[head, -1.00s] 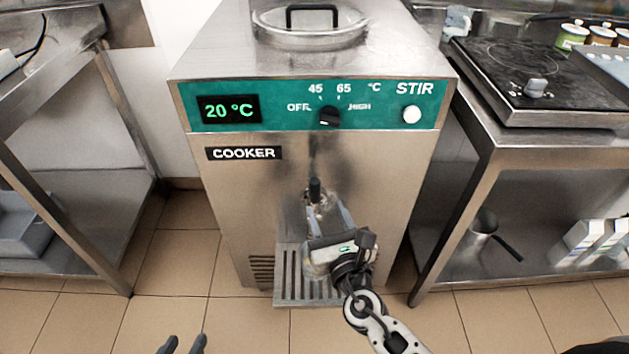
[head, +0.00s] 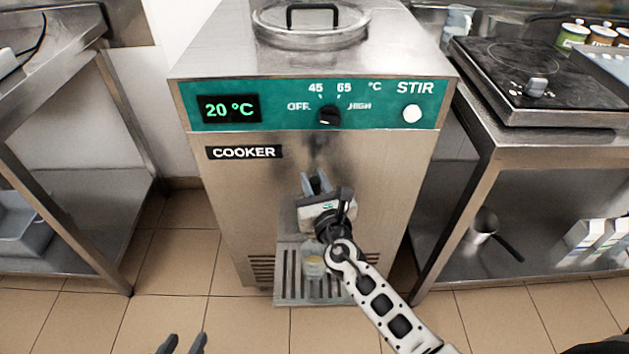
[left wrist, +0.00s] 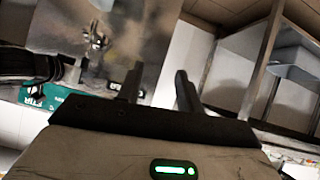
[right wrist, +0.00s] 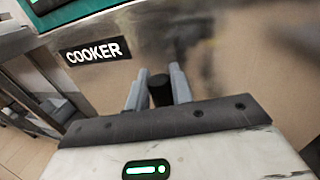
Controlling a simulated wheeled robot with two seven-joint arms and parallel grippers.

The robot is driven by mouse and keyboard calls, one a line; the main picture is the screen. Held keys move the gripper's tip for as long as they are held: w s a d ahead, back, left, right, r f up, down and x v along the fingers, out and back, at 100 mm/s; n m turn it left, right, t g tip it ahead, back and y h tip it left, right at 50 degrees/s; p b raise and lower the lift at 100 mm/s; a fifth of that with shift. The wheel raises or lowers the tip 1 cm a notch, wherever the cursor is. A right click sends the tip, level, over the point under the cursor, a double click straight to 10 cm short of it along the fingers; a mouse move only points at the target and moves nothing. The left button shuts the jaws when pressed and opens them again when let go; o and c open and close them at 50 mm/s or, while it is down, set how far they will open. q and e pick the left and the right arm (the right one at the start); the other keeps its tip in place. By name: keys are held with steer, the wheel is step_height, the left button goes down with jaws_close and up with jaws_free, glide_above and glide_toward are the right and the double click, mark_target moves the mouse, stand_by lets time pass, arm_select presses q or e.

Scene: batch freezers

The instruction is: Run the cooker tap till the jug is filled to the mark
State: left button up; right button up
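The steel cooker (head: 225,185) stands straight ahead. My right gripper (head: 315,181) is at the tap on its front. In the right wrist view the black tap handle (right wrist: 158,92) is between its two fingers and fills the gap, so it looks shut on the handle. A clear jug (head: 313,268) stands on the slatted drip tray (head: 290,290) below the tap, partly covered by my right arm. Something pale yellowish shows in it; its mark and level cannot be read. My left gripper (head: 182,345) is low at the left, open and empty, also in the left wrist view (left wrist: 158,85).
The cooker display (head: 229,109) reads 20 °C. Its knob (head: 329,115) and white STIR button (head: 411,114) are above the tap. Steel tables stand left and right; the right one bears a hob (head: 540,80). Another clear jug (head: 457,22) stands behind it.

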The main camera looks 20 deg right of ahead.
jaws_close()
steer(key=shift+s+f+b, duration=0.25)
steer(key=shift+f+b, duration=0.2)
steer(key=shift+b, duration=0.7)
steer(key=shift+s+a+t+b, duration=0.2)
steer(key=shift+t+b, duration=0.2)
steer(key=shift+b, duration=0.35)
steer(key=shift+s+r+t+b, duration=0.15)
steer(key=shift+s+t+b, duration=0.2)
steer(key=shift+b, duration=0.55)
arm_select(q)
steer(key=shift+d+f+t, duration=0.2)
steer(key=shift+f+t, duration=0.1)
steer(key=shift+f, duration=0.7)
arm_select(e)
steer(key=shift+r, duration=0.2)
steer(key=o, duration=0.7)
jaws_free()
steer(key=shift+o, duration=0.2)
steer(key=shift+s, duration=0.1)
